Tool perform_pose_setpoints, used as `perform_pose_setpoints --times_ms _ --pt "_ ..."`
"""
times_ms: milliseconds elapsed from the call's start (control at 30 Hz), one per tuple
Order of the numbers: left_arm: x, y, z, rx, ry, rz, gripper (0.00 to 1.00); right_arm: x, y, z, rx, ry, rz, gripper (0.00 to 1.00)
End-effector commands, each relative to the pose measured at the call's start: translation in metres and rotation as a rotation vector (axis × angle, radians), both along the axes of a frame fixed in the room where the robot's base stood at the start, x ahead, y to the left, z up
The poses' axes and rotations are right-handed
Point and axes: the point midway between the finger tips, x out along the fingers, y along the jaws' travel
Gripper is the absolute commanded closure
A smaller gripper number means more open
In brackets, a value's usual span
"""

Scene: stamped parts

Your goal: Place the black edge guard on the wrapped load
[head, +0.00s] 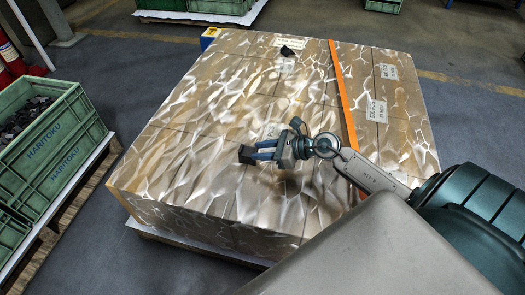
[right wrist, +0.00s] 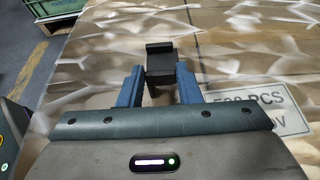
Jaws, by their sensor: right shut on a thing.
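The wrapped load (head: 200,120) is a wide stack of brown boxes under shiny clear film, filling the middle of the head view. My right gripper (head: 258,151) is over its near half, shut on the black edge guard (head: 247,155). In the right wrist view the guard (right wrist: 160,62) sits between the two blue fingers (right wrist: 159,80), with the film-covered top beneath it. I cannot tell whether the guard touches the load. My left gripper is not in view.
An orange strap (head: 343,95) runs across the load, right of my gripper. A small black piece (head: 287,50) lies near the far edge, by a white label (head: 289,42). Green crates (head: 45,140) stand at the left, one holding dark parts. A red cylinder (head: 10,55) is behind them.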

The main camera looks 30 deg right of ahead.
Motion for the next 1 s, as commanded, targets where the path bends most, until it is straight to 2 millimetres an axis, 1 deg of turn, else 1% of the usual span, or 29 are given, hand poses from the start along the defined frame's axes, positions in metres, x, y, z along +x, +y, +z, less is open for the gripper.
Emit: perform_pose_setpoints --times_ms 167,200,267,300,533,667,767,1000 --pt "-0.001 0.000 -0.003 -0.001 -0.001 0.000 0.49 0.000 0.000 -0.004 0.000 0.000 0.000 0.92" --pt "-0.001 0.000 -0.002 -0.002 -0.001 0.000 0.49 0.000 0.000 -0.002 0.000 0.000 0.000 0.61" --pt "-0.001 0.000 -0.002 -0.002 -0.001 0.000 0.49 0.000 0.000 -0.002 0.000 0.000 0.000 0.49" --pt "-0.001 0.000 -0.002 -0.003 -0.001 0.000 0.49 0.000 0.000 -0.002 0.000 0.000 0.000 0.47" --pt "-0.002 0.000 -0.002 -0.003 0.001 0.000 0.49 0.000 0.000 -0.002 0.000 0.000 0.000 0.47" --pt "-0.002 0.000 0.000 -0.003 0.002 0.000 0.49 -0.002 -0.001 0.002 -0.001 0.000 0.000 0.47" --pt "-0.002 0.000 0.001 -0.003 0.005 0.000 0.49 -0.008 -0.007 0.005 -0.004 0.002 0.002 0.47" --pt "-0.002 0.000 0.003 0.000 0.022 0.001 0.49 -0.031 -0.028 0.018 -0.005 0.004 0.003 0.47"
